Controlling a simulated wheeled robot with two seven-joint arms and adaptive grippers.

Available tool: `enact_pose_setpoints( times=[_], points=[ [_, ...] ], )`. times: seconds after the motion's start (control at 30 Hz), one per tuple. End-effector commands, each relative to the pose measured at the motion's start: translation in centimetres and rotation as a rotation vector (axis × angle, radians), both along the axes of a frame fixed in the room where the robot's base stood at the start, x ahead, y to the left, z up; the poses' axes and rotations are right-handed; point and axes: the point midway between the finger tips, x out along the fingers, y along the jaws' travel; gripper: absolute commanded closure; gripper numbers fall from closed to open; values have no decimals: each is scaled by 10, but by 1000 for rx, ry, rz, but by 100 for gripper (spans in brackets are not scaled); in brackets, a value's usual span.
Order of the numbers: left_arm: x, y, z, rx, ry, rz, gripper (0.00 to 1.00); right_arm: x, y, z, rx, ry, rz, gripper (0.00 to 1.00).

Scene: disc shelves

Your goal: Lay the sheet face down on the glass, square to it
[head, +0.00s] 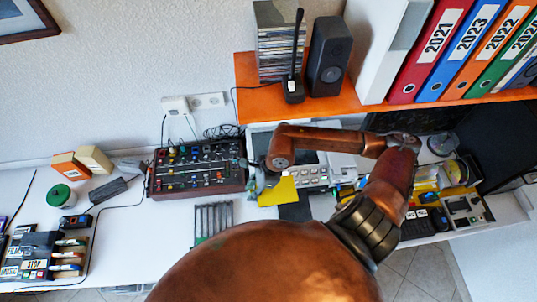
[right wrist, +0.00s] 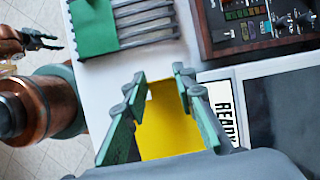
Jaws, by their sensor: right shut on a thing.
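A yellow sheet (head: 278,191) hangs at my right gripper (head: 263,181), left of the pale machine with buttons (head: 313,177). In the right wrist view the gripper (right wrist: 160,76) is shut on the yellow sheet (right wrist: 165,125), which shows between and below its green fingers. Right of it lies a dark glass surface (right wrist: 292,108) beside a panel reading READY (right wrist: 228,108). The sheet is apart from most of that glass; its height above the desk is unclear. My left gripper (right wrist: 48,41) shows small at the upper left of the wrist view, its fingers apart and empty.
A mixer-like control box (head: 198,168) stands left of my right gripper. A green-and-grey slotted rack (head: 212,219) lies in front of it. An orange shelf (head: 368,104) with binders and a speaker overhangs the back right. The white desk (head: 140,235) is clear left of the rack.

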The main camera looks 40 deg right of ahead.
Motion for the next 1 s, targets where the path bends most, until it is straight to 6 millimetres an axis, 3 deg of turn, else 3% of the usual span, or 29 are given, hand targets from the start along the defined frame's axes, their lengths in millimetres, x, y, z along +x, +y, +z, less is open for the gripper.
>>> enact_pose_setpoints(
  times=[0.17,0.7,1.0],
  points=[
    [-8,1,4,1,11,2,60,7,-6,2,0,2,-44,83],
    [-1,1,27,1,1,1,60,119,-74,4,2,2,-45,83],
    [0,0,31,1,-1,1,60,148,-92,2,1,2,-42,83]
  ],
)
